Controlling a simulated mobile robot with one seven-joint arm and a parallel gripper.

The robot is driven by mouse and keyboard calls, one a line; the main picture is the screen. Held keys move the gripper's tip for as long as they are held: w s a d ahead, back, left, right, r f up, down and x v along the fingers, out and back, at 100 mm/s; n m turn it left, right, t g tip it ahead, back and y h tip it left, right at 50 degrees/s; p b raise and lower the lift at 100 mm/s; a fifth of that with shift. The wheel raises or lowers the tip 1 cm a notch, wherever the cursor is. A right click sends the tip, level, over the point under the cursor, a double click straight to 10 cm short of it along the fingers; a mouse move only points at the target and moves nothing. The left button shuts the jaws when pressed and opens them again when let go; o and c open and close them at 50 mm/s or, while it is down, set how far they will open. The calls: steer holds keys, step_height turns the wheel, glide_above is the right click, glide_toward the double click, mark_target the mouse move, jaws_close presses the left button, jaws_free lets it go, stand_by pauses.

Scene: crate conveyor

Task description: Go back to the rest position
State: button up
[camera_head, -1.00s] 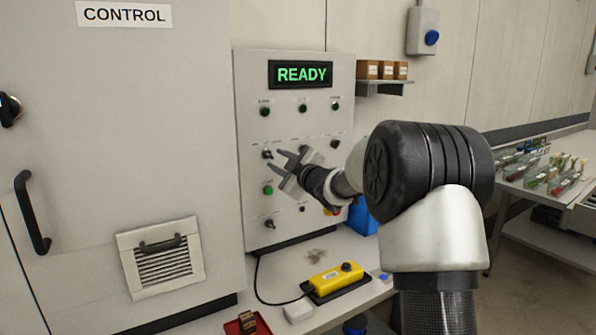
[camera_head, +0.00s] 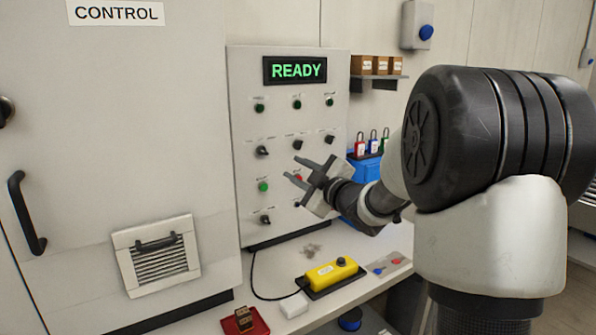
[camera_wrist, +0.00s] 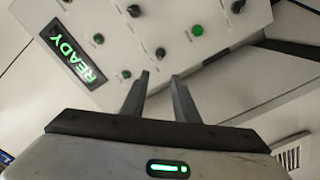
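My gripper (camera_head: 301,170) is in front of the control panel (camera_head: 240,120), its two fingers apart with nothing between them. It stands clear of the knobs and buttons as far as I can tell. In the wrist view my gripper (camera_wrist: 160,85) also shows two separated fingers pointing at the panel (camera_wrist: 215,45). The panel's display (camera_head: 295,70) reads READY in green. A green button (camera_head: 263,187) and several black knobs are on the panel.
A yellow pendant box (camera_head: 333,274) lies on the bench below the panel. A red tray (camera_head: 258,329) is at the bench's front. Coloured padlocks (camera_head: 373,137) stand by a blue box (camera_head: 365,170) behind my arm. The grey cabinet (camera_head: 120,120) fills the left.

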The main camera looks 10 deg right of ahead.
steer(key=shift+r, duration=0.1)
steer(key=s+d+r+m+g+h, duration=0.15)
steer(key=s+m+g+h, duration=0.25)
steer(key=s+m+h, duration=0.65)
steer(key=s+a+f+m+g+y, duration=0.15)
steer(key=s+f, duration=0.25)
steer(key=s, duration=0.5)
steer(key=s+a+f+m+g+y, duration=0.1)
steer(key=s+a+f+g+y, duration=0.15)
steer(key=s, duration=0.75)
steer(key=s+a+f+m+g+y, duration=0.1)
steer(key=s+a+f+g, duration=0.2)
steer(key=s, duration=0.6)
step_height(320, 180, up, 24)
steer(key=p, duration=2.5)
steer(key=shift+s+d+f+g, duration=0.25)
steer(key=shift+g, duration=0.05)
